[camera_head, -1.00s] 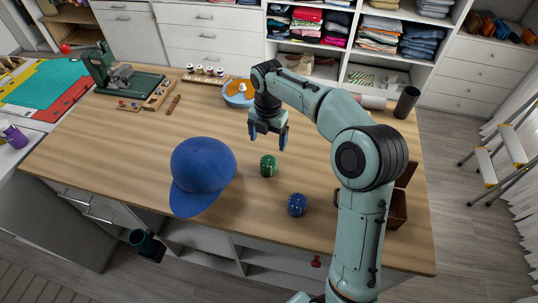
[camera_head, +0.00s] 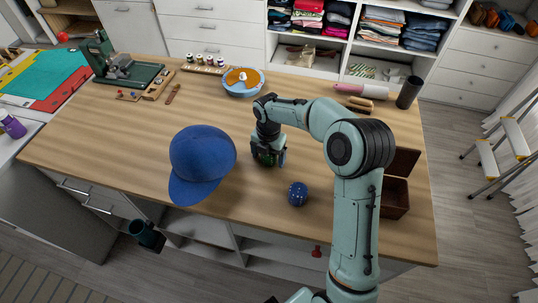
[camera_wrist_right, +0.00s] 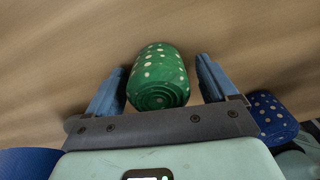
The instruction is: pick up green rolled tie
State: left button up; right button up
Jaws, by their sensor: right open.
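The green rolled tie (camera_wrist_right: 157,76) with white dots lies on the wooden table. In the right wrist view it sits between the two blue fingers of my right gripper (camera_wrist_right: 161,66), with a gap to each finger. My right gripper (camera_head: 269,160) is open and low over the table, hiding most of the tie in the head view. Part of my left arm's end (camera_head: 147,236) shows below the table's front edge; its fingers cannot be made out.
A blue dotted roll (camera_head: 298,194) lies to the right and in front of the right gripper. A blue cap (camera_head: 202,160) is to the left. An open brown box (camera_head: 396,198) stands at the right. The table's middle (camera_head: 180,118) is clear.

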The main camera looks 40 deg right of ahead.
jog(key=shift+f, duration=0.1)
jog(key=shift+c, duration=0.4)
jog(key=c, duration=1)
